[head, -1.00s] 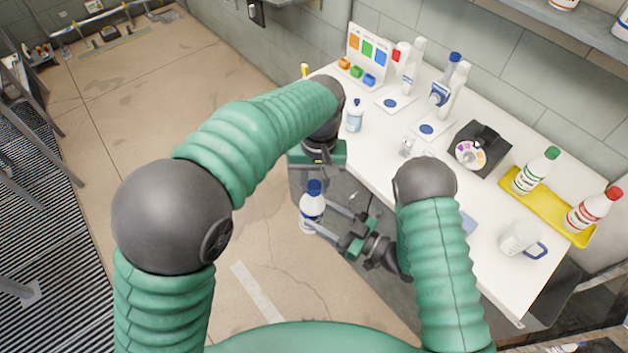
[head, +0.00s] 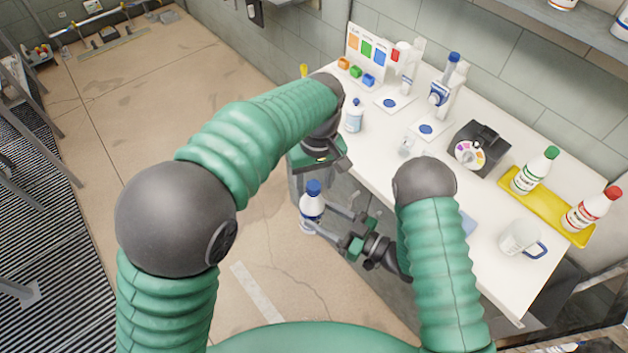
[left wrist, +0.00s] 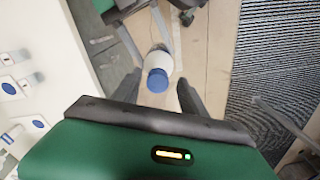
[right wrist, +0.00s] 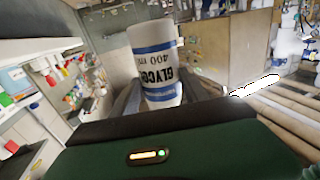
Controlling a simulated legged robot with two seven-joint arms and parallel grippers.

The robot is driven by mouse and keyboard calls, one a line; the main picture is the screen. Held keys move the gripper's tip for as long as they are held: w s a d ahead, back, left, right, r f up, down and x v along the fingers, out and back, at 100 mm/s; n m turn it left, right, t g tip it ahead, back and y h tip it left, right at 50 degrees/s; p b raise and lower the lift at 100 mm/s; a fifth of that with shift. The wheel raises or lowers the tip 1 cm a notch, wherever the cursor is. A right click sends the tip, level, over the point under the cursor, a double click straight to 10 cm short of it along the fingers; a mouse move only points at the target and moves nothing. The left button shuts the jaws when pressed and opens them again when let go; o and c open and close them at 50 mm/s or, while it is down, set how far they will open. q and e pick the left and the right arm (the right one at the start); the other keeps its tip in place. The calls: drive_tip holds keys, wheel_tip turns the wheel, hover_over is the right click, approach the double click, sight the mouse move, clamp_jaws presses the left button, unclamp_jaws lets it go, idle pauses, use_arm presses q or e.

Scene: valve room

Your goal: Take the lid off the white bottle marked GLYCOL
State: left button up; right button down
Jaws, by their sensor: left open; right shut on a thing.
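The white GLYCOL bottle (head: 311,208) with its blue lid (head: 313,187) is held upright, in front of the bench edge and clear of the floor. My right gripper (head: 322,216) is shut on the bottle's body; the right wrist view shows the GLYCOL label (right wrist: 160,75) between its fingers. My left gripper (head: 311,180) is above the bottle, pointing down and open. In the left wrist view the lid (left wrist: 157,80) lies between the two spread fingers, with a gap on both sides. The left fingertips are mostly hidden in the head view.
The white bench (head: 400,165) stands to the right. On it are a small blue-capped bottle (head: 354,116), a black device with a coloured dial (head: 475,150), a yellow tray (head: 545,208) with two bottles, and a mug (head: 518,238). The floor at left is open.

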use_arm(q)
wheel_tip(320, 180, up, 4)
drive_tip(key=shift+r, duration=0.15)
drive_tip(key=shift+c, duration=0.3)
drive_tip(key=m, duration=0.4)
drive_tip(key=shift+d+m, duration=0.15)
drive_tip(key=shift+m, duration=0.15)
drive_tip(key=m, duration=0.3)
drive_tip(key=shift+r, duration=0.15)
drive_tip(key=m, duration=0.3)
drive_tip(key=shift+w+d+r+m, duration=0.15)
drive_tip(key=shift+r+m, duration=0.1)
drive_tip(key=shift+m, duration=0.15)
drive_tip(key=m, duration=0.3)
drive_tip(key=r+m, duration=0.1)
drive_tip(key=m, duration=0.2)
drive_tip(key=shift+w+r, duration=0.1)
drive_tip(key=shift+w, duration=0.1)
drive_tip(key=m, duration=0.2)
drive_tip(key=r+m, duration=0.1)
drive_tip(key=m, duration=0.2)
drive_tip(key=shift+w+r, duration=0.1)
drive_tip(key=shift+w, duration=0.05)
drive_tip(key=shift+f, duration=0.25)
drive_tip(key=f, duration=0.7)
drive_tip(key=shift+a+f, duration=0.2)
drive_tip(key=shift+a, duration=0.1)
